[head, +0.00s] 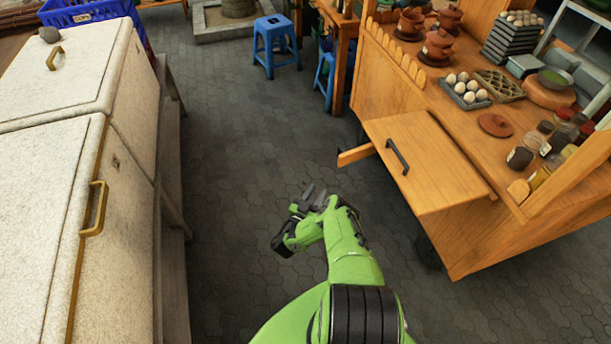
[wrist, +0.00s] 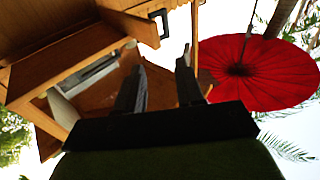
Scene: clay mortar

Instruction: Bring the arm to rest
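My green arm reaches forward over the paved floor in the head view. My gripper (head: 313,196) is at its end, above the floor between the white chest and the wooden cart. In the wrist view my gripper (wrist: 160,75) shows two dark fingers standing apart with nothing between them, so it is open and empty. The arm is bent, and the gripper touches nothing that I can see.
A white chest (head: 50,190) with brass handles stands on the left. A wooden cart (head: 380,80) with a drawer (head: 425,160) stands on the right, bearing eggs, clay pots and jars. Blue stools (head: 275,42) stand behind. In the wrist view a red umbrella (wrist: 275,75) hangs overhead.

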